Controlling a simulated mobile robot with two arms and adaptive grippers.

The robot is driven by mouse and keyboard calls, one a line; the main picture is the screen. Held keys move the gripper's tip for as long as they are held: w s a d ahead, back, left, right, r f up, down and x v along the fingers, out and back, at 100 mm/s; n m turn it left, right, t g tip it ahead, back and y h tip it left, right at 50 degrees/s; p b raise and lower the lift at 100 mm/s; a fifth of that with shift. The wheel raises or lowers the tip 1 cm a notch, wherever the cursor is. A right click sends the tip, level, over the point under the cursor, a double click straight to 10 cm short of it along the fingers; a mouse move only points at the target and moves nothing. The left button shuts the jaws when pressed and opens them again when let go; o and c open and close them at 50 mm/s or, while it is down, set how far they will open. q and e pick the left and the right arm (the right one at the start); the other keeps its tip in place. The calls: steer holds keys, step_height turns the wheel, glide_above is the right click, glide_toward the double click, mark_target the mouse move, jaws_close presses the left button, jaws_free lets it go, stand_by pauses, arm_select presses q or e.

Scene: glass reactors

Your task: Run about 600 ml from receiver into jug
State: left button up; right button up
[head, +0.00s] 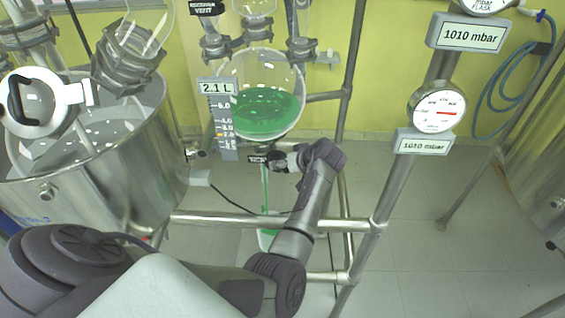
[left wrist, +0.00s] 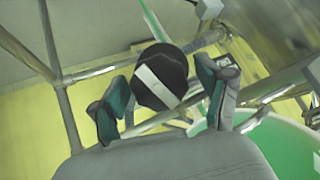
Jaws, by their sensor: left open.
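The receiver (head: 268,70) is a round glass vessel with green liquid in its lower part. Its level sign (head: 216,87) reads 2.1 L. A thin green stream (head: 264,190) runs down below its outlet. The jug (head: 267,240), low behind the rail, has green in it and is partly hidden. My left gripper (head: 282,162) is at the outlet under the receiver. In the left wrist view, a black round knob with a white stripe (left wrist: 160,76) sits between its open fingers, apart or barely touching; I cannot tell which. My right gripper is not in view.
A large steel vessel (head: 110,165) stands at the left. Steel frame rails (head: 340,224) cross around the receiver and jug. Two gauges with signs (head: 467,36) reading 1010 mbar are on a post at the right. Open floor (head: 440,270) lies at the lower right.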

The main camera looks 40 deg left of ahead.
arm_select(q)
steer(key=shift+d+r, duration=0.1)
steer(key=shift+d, duration=0.1)
steer(key=shift+s, duration=0.1)
steer(key=shift+c, duration=1.1)
steer(key=c, duration=0.9)
steer(key=shift+c, duration=0.2)
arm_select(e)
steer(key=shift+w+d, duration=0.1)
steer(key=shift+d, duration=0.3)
arm_select(q)
steer(key=shift+m, duration=0.4)
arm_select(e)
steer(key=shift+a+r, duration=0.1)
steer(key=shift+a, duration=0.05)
